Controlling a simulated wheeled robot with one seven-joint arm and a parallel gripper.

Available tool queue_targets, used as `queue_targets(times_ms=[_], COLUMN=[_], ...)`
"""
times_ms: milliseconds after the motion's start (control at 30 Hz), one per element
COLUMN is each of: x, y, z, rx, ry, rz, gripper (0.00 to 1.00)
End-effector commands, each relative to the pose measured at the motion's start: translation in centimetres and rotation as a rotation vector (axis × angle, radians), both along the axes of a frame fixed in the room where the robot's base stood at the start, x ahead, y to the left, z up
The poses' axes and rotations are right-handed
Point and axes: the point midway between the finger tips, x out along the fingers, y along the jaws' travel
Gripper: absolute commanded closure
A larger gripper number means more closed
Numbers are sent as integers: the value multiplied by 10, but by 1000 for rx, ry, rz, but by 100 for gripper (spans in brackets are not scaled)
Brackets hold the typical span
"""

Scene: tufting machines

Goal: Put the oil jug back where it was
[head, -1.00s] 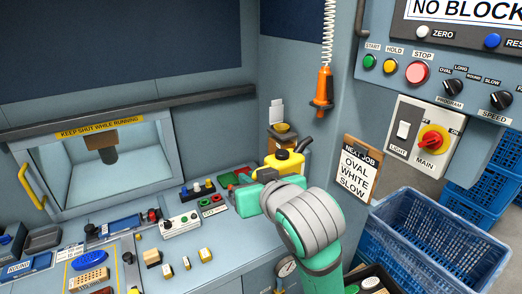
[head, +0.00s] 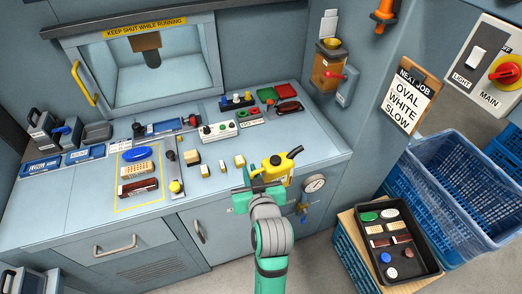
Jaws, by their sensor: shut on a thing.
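The oil jug (head: 278,168) is yellow with a black cap and a dark spout pointing right. It is upright at the front right edge of the grey counter (head: 322,158) in the head view. My gripper (head: 261,183) is shut on it from the near side. The jug overlaps the counter's front edge in the picture, and I cannot tell whether its base touches anything. The fingertips are partly hidden by my own wrist and the jug.
Small wood-and-yellow blocks (head: 239,161) lie left of the jug. A white button box (head: 218,131) stands behind them. A pressure gauge (head: 314,184) is on the front below. A black tray (head: 390,238) of brushes and discs and blue crates (head: 455,200) stand right.

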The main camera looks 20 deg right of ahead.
Motion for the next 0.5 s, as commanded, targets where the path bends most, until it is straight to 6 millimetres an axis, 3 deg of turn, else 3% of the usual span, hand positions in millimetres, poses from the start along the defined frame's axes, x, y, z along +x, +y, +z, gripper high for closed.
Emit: queue_targets(times_ms=[300, 500], x=[-6, -6], y=[55, 78], z=[-130, -186], rx=[4, -1], ry=[13, 4], rz=[19, 24], gripper=[100, 100])
